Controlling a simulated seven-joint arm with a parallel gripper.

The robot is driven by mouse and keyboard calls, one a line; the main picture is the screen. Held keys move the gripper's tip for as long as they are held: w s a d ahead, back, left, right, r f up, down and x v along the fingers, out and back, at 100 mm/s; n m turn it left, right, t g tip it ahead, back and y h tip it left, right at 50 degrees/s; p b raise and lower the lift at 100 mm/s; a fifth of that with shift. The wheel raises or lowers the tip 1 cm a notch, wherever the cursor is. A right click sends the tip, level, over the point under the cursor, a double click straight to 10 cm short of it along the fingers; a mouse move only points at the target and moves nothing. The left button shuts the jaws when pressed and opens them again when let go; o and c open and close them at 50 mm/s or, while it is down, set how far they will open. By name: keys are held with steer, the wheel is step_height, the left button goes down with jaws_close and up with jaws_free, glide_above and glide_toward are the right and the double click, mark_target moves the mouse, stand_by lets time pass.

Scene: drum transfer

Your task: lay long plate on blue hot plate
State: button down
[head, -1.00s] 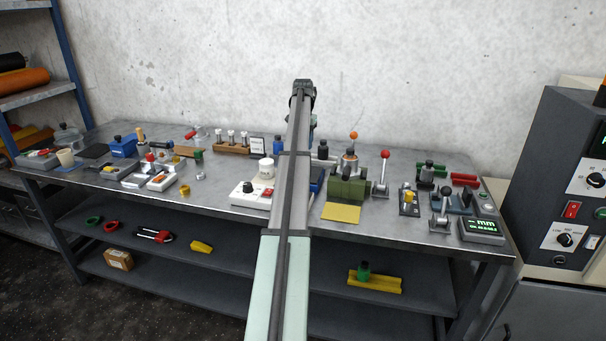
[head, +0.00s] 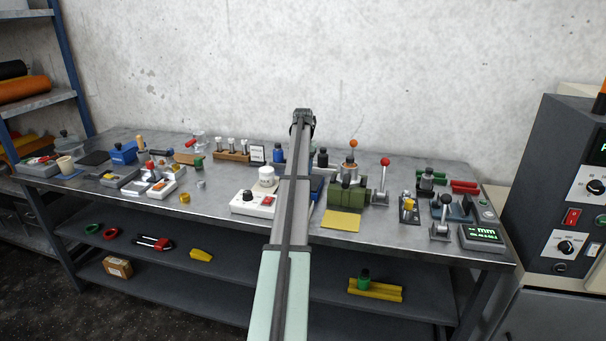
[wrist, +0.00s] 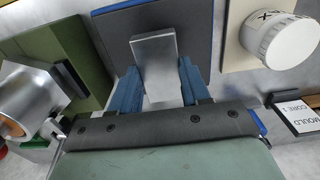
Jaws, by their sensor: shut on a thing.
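The long plate is a bare silver-grey metal strip (wrist: 153,55), seen in the wrist view between the blue fingers of my gripper (wrist: 159,88). My gripper is shut on it. The plate lies over the dark top of the blue hot plate (wrist: 112,28), whose blue edge shows at the top of the wrist view. I cannot tell whether the plate touches that top. In the head view only a blue sliver of the hot plate (head: 317,187) shows beside my arm, which hides my gripper and the long plate.
A green block (head: 346,194) and yellow sheet (head: 341,220) lie to the right. A mould sign (head: 258,154) stands behind. Bare bench (head: 215,212) lies at front left.

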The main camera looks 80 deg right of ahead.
steer(key=shift+f, duration=1.2)
steer(key=shift+f, duration=0.15)
steer(key=c, duration=0.5)
jaws_free()
step_height(320, 180, up, 12)
steer(key=shift+r, duration=0.15)
